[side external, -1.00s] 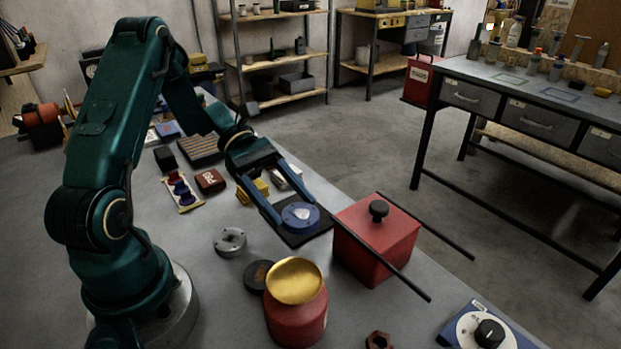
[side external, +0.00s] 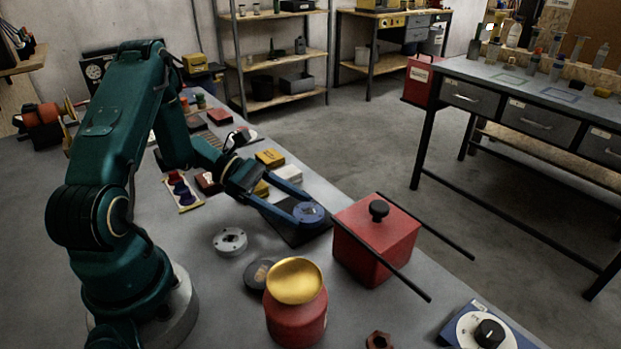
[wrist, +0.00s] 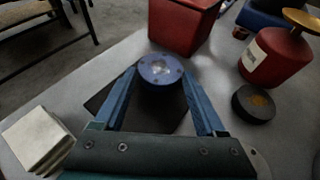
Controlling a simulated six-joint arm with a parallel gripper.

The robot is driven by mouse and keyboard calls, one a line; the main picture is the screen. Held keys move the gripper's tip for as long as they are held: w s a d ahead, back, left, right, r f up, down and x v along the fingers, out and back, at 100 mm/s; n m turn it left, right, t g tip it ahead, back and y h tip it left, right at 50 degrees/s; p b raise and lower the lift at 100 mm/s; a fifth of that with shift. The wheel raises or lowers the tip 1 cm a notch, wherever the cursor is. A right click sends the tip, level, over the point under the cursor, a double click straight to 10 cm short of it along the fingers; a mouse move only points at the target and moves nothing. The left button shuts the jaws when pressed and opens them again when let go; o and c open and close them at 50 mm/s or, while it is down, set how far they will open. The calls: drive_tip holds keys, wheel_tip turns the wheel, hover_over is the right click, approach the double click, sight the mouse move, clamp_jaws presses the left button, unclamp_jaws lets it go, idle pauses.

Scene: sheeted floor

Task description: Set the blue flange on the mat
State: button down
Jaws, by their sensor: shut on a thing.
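The blue flange (side external: 309,211), a round disc with a pale centre and bolt holes, is held between the two blue fingers of my gripper (side external: 306,209). In the wrist view the flange (wrist: 160,69) sits between the fingertips and extends past the far edge of the dark mat (wrist: 165,118). In the side view it is over the right end of the mat (side external: 292,234). I cannot tell whether its underside touches the mat or is above it. My gripper is shut on the flange, and the fingers cover part of the mat.
A red box (side external: 376,243) with a black knob and dark rods stands close right of the flange. A red jar (side external: 296,317) with a gold top, a dark disc (side external: 256,274) and a grey flange (side external: 230,241) are nearer. White (wrist: 37,138) and yellow (side external: 270,157) blocks lie behind the mat.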

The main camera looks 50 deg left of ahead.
drive_tip(key=shift+f, duration=0.6)
drive_tip(key=shift+f, duration=0.1)
unclamp_jaws()
